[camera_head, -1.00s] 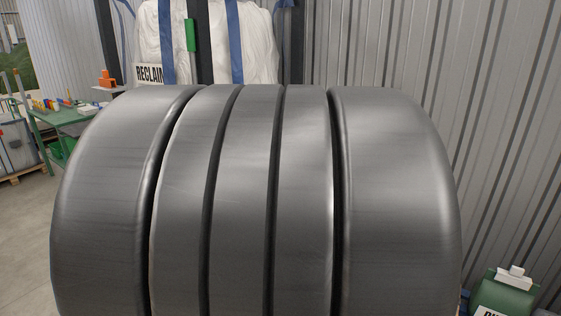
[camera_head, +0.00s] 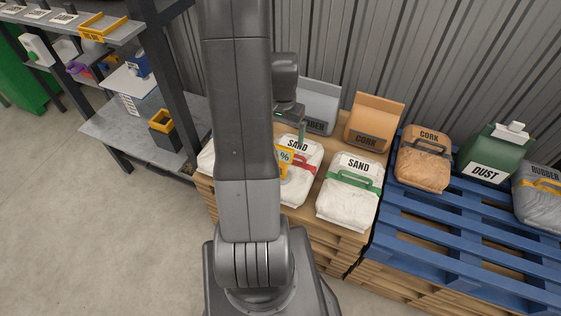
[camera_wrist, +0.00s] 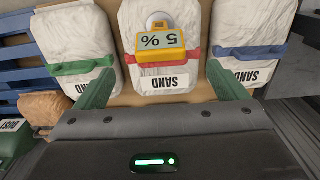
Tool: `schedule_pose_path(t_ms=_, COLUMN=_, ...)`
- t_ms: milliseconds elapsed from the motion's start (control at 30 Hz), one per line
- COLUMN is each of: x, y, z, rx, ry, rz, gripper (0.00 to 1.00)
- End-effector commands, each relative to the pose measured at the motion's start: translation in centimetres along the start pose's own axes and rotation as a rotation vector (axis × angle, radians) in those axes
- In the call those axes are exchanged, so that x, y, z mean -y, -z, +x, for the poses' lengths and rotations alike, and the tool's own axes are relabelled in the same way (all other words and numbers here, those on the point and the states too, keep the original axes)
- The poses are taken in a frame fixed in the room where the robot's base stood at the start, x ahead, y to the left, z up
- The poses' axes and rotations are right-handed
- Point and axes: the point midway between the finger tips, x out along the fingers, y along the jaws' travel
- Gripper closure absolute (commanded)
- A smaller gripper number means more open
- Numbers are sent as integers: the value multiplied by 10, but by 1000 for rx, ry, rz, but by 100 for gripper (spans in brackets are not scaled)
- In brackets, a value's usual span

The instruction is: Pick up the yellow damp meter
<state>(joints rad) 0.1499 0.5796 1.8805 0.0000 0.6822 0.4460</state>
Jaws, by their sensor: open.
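The yellow damp meter (camera_wrist: 165,54) shows in the wrist view with a display reading "5 %", upside down in the picture. It rests at the white sand bag with the red handle (camera_wrist: 169,85). In the head view my arm partly hides the meter (camera_head: 286,157). My gripper (camera_wrist: 160,69) is open and empty, its two green fingers apart to the left and right of the meter in the picture. The meter lies beyond the fingertips, apart from them. In the head view one green finger shows above the sand bag.
A sand bag with a green handle (camera_head: 349,190) stands close on one side, one with a blue handle (camera_wrist: 247,40) on the other. A grey shelf (camera_head: 135,128) is left; corrugated wall behind.

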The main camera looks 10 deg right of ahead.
Motion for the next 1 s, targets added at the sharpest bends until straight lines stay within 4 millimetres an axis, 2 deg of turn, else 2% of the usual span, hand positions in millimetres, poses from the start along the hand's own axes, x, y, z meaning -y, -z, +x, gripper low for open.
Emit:
schedule_pose_path(t_ms=33, x=0, y=-1, z=11, rx=5, ry=-2, rz=-1, gripper=7)
schedule_pose_path(t_ms=200, x=0, y=0, z=34, rx=2, ry=-1, rz=-1, gripper=7)
schedule_pose_path(t_ms=533, x=0, y=-1, z=54, rx=2, ry=-1, rz=-2, gripper=7)
schedule_pose_path(t_ms=800, x=-1, y=-3, z=86, rx=3, ry=-1, rz=-2, gripper=7)
schedule_pose_path(t_ms=1000, x=0, y=-2, z=97, rx=-1, ry=0, rz=-2, gripper=7)
